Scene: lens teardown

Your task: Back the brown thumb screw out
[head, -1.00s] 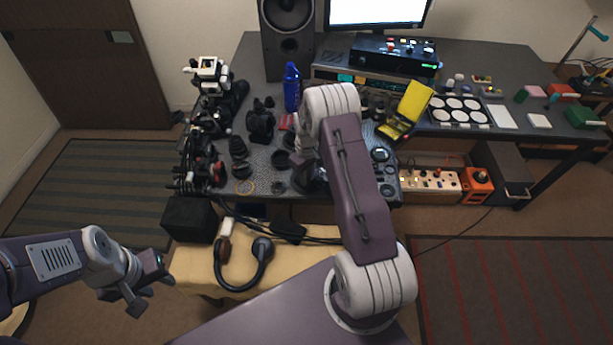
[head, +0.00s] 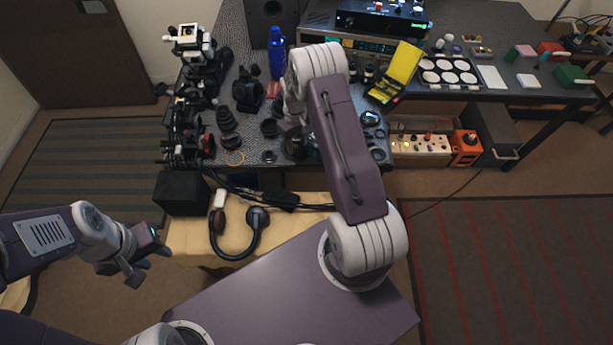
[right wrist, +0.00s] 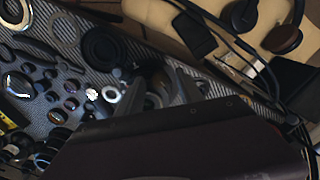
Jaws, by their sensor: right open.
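I cannot make out the brown thumb screw in either view. My right gripper (right wrist: 163,90) is open in the right wrist view, its grey fingers low over the dark table among small lens parts. A dark round part lies by the fingers, too dim to name. In the head view, my right arm hides most of this gripper and the spot below it. My left gripper (head: 140,268) is open and empty, off the table's front left, over the floor beside the tan bench.
The dark worktable (head: 220,178) carries several black lens parts, a blue bottle (head: 277,52) and a yellow case (head: 400,72). A white-topped device (head: 190,42) stands at its left. Headphones (head: 238,250) and cables lie on the tan bench (head: 285,213) in front.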

